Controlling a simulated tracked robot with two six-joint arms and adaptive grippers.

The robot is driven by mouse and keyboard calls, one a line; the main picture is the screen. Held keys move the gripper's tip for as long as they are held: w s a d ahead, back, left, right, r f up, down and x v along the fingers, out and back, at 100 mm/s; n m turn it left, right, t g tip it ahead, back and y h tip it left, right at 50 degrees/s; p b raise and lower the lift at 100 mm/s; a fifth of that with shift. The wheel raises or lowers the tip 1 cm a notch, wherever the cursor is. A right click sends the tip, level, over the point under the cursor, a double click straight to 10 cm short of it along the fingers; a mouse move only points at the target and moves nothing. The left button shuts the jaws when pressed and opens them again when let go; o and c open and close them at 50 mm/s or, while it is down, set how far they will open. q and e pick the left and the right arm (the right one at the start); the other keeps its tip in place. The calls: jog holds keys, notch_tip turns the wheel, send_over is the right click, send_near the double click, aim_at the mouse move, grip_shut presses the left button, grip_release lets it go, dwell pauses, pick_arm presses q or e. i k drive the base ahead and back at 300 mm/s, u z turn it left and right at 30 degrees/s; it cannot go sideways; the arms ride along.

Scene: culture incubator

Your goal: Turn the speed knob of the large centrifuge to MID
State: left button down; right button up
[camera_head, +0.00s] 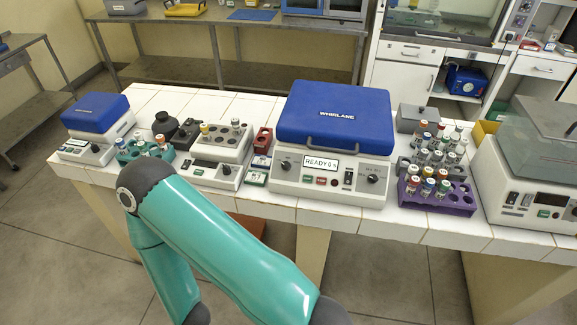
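The large centrifuge (330,145) stands in the middle of the white tiled bench, its blue lid (335,115) shut. Its display (321,163) reads "READY 0 s". A dark left knob (285,165) and a dark right knob (373,180) are on its front panel, with small buttons between them. The knob labels and pointer positions are too small to read, so I cannot tell which is the speed knob or its setting. One teal arm of mine shows in front of the bench. Neither gripper is in view.
A smaller blue-lidded centrifuge (95,125) stands at the far left. A tube block device (215,160) is left of the large centrifuge; a purple tube rack (455,205) is close on its right. A grey-lidded machine (530,180) is at the right edge.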

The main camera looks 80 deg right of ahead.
aim_at(286, 165)
jog(key=u, duration=0.45)
jog(key=i, duration=0.1)
jog(key=z, duration=1.8)
jog(key=i, duration=0.55)
jog(key=u, duration=0.15)
jog(key=k, duration=0.6)
jog(key=z, duration=0.1)
